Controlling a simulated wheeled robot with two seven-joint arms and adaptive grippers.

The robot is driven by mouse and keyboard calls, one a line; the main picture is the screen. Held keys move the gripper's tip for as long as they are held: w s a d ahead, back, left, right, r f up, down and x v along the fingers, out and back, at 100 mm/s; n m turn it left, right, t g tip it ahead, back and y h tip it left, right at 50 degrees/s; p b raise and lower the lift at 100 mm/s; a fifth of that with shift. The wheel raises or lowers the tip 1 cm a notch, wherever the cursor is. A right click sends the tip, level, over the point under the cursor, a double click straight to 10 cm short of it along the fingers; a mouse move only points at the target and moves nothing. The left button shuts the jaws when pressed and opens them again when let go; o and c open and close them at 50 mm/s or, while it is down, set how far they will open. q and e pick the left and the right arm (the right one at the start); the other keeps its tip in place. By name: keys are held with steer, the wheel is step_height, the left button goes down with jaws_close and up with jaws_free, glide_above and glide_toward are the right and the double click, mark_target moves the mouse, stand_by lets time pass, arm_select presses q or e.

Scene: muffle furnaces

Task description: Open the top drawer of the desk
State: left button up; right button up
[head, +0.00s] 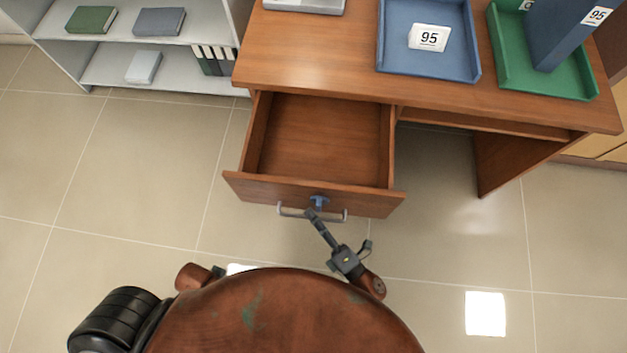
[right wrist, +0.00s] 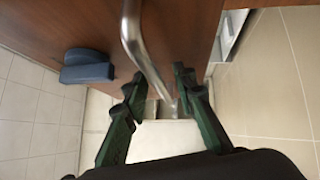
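The brown wooden desk (head: 310,55) has its top drawer (head: 320,140) pulled well out, and its inside is empty. The drawer front carries a grey bar handle (head: 290,212) and a blue fitting (head: 319,201). My right gripper (head: 313,214) is at the handle, its fingers small in the head view. In the right wrist view its two dark green fingers (right wrist: 158,82) stand apart on either side of the metal handle (right wrist: 138,45), with some gap visible. The blue fitting (right wrist: 88,68) lies to the left there.
On the desk lie a blue tray (head: 470,65) with a "95" card and a green tray (head: 510,75) holding a blue box. A grey shelf (head: 150,75) with books and binders stands at the left. Tiled floor left of the drawer is clear.

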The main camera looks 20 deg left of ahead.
steer(key=v, duration=1.2)
stand_by(0.3)
